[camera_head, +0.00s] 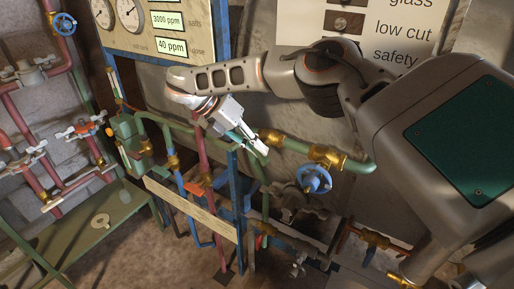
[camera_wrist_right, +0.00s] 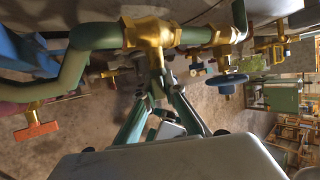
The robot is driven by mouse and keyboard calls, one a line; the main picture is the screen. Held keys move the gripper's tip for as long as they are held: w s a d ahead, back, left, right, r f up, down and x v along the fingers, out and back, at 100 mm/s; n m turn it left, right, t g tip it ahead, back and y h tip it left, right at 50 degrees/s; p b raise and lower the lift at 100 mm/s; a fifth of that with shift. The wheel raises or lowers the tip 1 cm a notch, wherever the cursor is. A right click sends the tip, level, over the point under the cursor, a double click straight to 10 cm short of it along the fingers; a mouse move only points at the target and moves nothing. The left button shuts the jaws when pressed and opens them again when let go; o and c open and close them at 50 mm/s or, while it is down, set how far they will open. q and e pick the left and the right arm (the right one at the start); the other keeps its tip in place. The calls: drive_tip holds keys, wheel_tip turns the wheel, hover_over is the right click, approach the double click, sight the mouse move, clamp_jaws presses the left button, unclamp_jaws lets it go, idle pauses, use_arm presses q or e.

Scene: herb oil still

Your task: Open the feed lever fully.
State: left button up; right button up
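My right gripper (camera_head: 262,148) is at the brass valve (camera_head: 270,137) on the green pipe, in front of the panel. In the right wrist view its fingers (camera_wrist_right: 162,88) converge just below this brass valve (camera_wrist_right: 150,32), on either side of its stem. Fingers and valve parts overlap there, so I cannot tell whether they grip a lever. No label names the feed lever, and any handle on this valve is largely hidden by the fingers. My left gripper is not in view.
A blue handwheel (camera_head: 314,179) sits right of the gripper; it also shows in the right wrist view (camera_wrist_right: 228,80). An orange lever handle (camera_wrist_right: 36,131) hangs at the left there. Blue and red pipes crowd below the gripper. A green bench (camera_head: 75,240) stands at left.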

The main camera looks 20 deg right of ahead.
drive_tip(key=o, duration=0.4)
drive_tip(key=v, duration=0.7)
drive_tip(key=shift+a+r, duration=0.2)
